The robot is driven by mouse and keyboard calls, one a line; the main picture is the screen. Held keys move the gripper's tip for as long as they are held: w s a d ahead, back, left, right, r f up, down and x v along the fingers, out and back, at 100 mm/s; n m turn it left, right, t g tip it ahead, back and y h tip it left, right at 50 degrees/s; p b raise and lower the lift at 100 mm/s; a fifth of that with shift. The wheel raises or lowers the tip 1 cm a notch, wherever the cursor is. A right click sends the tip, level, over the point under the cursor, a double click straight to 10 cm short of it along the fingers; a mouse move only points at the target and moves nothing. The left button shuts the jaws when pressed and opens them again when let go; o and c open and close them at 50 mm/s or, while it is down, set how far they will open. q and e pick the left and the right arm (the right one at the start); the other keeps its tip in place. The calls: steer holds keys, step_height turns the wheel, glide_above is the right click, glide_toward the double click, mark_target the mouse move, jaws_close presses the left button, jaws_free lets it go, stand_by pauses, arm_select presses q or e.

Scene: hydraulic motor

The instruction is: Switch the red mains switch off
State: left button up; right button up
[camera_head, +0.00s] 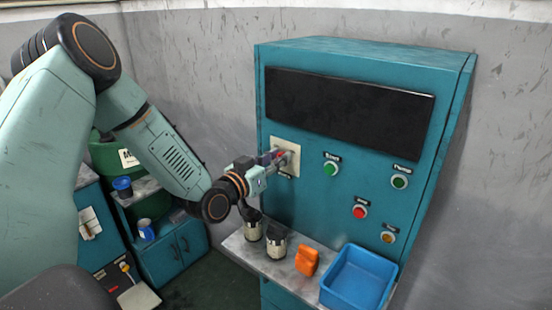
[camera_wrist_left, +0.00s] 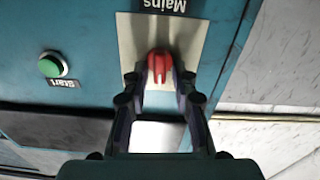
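The red mains switch (camera_wrist_left: 159,66) is a red rotary knob on a cream plate (camera_wrist_left: 133,40) under a label reading "Mains" in the left wrist view. In the head view the red knob (camera_head: 281,154) sits on the teal cabinet's front, partly covered by my left gripper (camera_head: 274,157). In the left wrist view the left gripper (camera_wrist_left: 160,82) has its two fingers apart, one on each side of the knob. I cannot tell whether the fingertips touch it. My right gripper is in neither view.
The teal cabinet (camera_head: 264,120) carries a dark screen (camera_head: 348,110), a green Start button (camera_head: 330,168), another green button (camera_head: 399,181), a red button (camera_head: 359,211) and an amber one (camera_head: 388,237).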

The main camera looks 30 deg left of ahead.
arm_select(q)
jaws_close()
steer(key=shift+n, duration=0.5)
steer(key=shift+a+f+n+b, duration=0.15)
steer(key=shift+n+b, duration=0.65)
steer(key=shift+n, duration=0.9)
steer(key=shift+a+r+n+b, duration=0.15)
steer(key=shift+n+b, duration=0.6)
steer(key=shift+n, duration=0.95)
steer(key=shift+f, duration=0.1)
steer(key=shift+o, duration=1.6)
jaws_free()
